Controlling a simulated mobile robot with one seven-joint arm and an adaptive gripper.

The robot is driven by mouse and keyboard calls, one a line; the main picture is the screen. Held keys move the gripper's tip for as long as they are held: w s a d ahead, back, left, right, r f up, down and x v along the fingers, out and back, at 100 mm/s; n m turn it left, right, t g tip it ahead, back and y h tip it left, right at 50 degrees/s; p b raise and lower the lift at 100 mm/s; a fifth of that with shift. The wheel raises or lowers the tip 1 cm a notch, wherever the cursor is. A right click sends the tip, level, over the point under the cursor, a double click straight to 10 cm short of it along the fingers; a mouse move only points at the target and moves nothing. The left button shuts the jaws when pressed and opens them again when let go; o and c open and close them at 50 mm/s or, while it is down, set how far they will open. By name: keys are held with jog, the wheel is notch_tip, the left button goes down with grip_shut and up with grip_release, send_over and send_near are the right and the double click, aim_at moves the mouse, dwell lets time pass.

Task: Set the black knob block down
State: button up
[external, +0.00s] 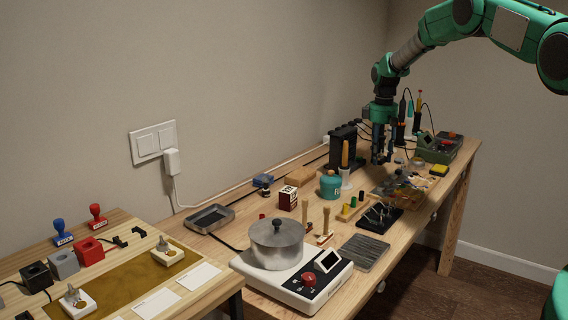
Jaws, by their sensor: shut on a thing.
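My gripper (381,157) points down over the far part of the long wooden workbench, just right of a black upright rack. It is shut on a small dark thing, taken as the black knob block; its shape is too small and too dark against the fingers to make out. The held thing appears to be above the clutter of small parts on the bench, but I cannot tell whether it touches anything below.
Near my gripper stand the black rack (343,147), a teal pot (330,185) and a green device (434,150). A yellow block (439,169) lies at right. Nearer are a black tray (380,218), a grey ribbed pad (359,252) and a metal pot (277,245) on a white heater.

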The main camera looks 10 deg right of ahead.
aim_at(373, 169)
jog(key=shift+w+a+f, duration=0.1)
jog(key=shift+w, duration=0.85)
jog(key=shift+w+a+f, duration=0.1)
jog(key=shift+w, duration=0.85)
jog(key=shift+f+b, duration=0.65)
jog(key=shift+f, duration=1.1)
jog(key=shift+f, duration=0.15)
jog(key=o, duration=0.9)
jog(key=shift+c, duration=0.2)
notch_tip(373, 169, up, 12)
jog(key=p, duration=0.2)
jog(key=shift+r, duration=0.2)
